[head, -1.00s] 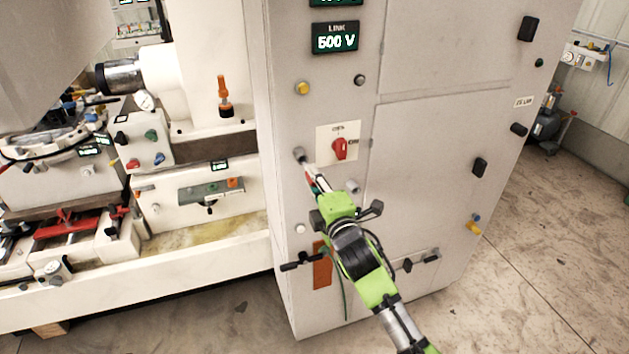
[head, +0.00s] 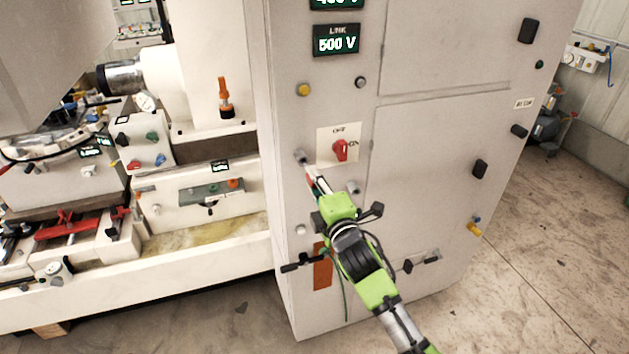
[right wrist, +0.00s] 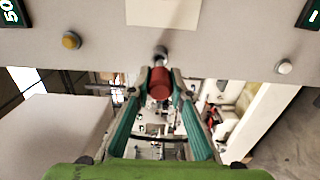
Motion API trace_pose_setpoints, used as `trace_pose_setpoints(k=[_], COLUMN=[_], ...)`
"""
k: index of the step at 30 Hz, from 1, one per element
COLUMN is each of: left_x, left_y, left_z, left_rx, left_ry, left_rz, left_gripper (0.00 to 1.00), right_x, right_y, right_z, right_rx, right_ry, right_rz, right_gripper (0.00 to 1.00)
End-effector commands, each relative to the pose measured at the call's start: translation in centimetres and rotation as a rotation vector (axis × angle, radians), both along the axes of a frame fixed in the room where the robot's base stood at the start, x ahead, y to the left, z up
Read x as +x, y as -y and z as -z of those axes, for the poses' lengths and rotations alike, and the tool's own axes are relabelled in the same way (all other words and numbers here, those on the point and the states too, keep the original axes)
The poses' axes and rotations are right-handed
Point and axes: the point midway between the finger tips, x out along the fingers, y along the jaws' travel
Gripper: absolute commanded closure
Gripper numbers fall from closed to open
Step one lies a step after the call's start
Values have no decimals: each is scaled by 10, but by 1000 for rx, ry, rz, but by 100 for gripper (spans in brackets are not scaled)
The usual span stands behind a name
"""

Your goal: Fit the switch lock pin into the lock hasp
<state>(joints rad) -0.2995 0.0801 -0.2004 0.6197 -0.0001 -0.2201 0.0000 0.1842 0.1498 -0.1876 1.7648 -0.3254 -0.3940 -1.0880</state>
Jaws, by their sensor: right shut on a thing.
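The red lock pin (right wrist: 160,84) is held between the fingertips of my right gripper (right wrist: 160,76), its round red end towards the wrist camera. In the head view my right gripper (head: 314,182) is shut just below a small grey metal stub (head: 300,157) on the cabinet front, which looks like the lock hasp. The stub (right wrist: 160,52) also shows just beyond the pin in the wrist view; whether they touch is hidden. The red rotary switch (head: 340,150) sits on a pale plate (head: 325,134) right of the stub. My left gripper is out of view.
The grey cabinet (head: 430,160) carries a yellow button (head: 303,89), a second grey stub (head: 353,187) close to my gripper, and a white button (head: 300,230). A machine (head: 200,205) stands to the left. Open floor (head: 540,250) lies to the right.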

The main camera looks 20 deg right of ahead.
Motion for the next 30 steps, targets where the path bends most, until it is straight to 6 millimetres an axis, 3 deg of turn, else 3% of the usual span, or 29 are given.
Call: trace_pose_setpoints(k=[30], left_x=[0], left_y=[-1], left_z=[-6], left_rx=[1], left_ry=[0], left_rz=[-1], left_gripper=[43], right_x=[0], right_y=[0], right_z=[-1], right_rx=[0], right_ry=[1], right_rz=[0], right_gripper=[100])
